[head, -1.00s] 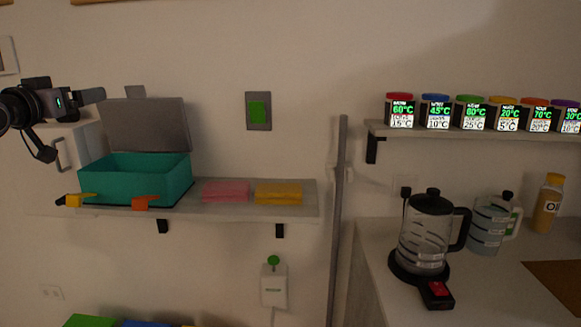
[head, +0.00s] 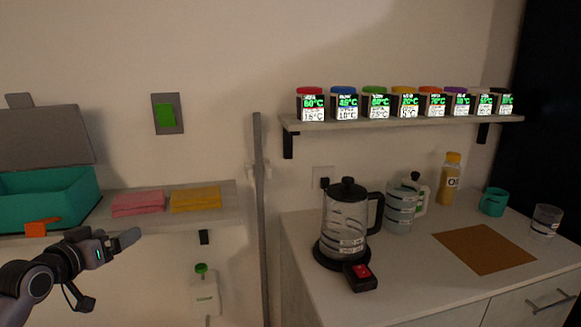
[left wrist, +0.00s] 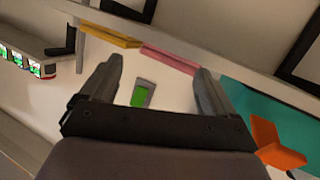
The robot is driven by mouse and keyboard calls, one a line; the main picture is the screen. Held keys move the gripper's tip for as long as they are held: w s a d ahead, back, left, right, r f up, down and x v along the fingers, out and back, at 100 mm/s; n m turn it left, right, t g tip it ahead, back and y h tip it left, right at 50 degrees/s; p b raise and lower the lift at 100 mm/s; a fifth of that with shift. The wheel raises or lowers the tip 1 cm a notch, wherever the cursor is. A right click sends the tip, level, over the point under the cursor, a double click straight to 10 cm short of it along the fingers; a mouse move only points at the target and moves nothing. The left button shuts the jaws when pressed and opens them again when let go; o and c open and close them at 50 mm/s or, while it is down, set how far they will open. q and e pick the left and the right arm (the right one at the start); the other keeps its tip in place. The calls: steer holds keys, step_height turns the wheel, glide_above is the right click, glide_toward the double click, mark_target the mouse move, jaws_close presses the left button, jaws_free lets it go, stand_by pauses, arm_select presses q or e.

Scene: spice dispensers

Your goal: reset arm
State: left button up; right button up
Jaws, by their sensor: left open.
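My left gripper (head: 118,242) is at the lower left of the head view, in front of and below the left shelf. In the left wrist view its two fingers (left wrist: 155,80) stand apart with nothing between them. The yellow cloth (left wrist: 106,36), the pink cloth (left wrist: 168,59) and the green wall switch (left wrist: 141,95) show beyond the fingers there. In the head view the pink cloth (head: 138,203) and the yellow cloth (head: 195,199) lie on the shelf, above and to the right of the gripper. My right gripper is in neither view.
A teal box (head: 45,198) with an open grey lid stands on the left shelf (head: 225,214). A grey pole (head: 261,200) stands beside the counter. A kettle (head: 345,222), a jug (head: 401,209) and an oil bottle (head: 449,180) stand on the counter. Several spice dispensers (head: 376,103) line the upper shelf.

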arm_select(q)
steer(key=s+d+f+m+g, duration=0.1)
steer(key=s+f+m, duration=0.1)
steer(key=s+f, duration=0.6)
steer(key=s+d+f+m+g, duration=0.15)
steer(key=s+f, duration=0.35)
steer(key=f, duration=0.7)
steer(key=s+d+f+m+g, duration=0.1)
steer(key=s+d+f+m, duration=0.1)
steer(key=s+f, duration=0.5)
steer(key=s+d+f+m+g, duration=0.2)
steer(key=s+d+f, duration=0.1)
steer(key=s, duration=0.8)
steer(key=s+d+n, duration=0.1)
steer(key=d+n, duration=0.4)
steer(key=d, duration=0.5)
steer(key=shift+s+f+t, duration=0.3)
steer(key=shift+t, duration=0.05)
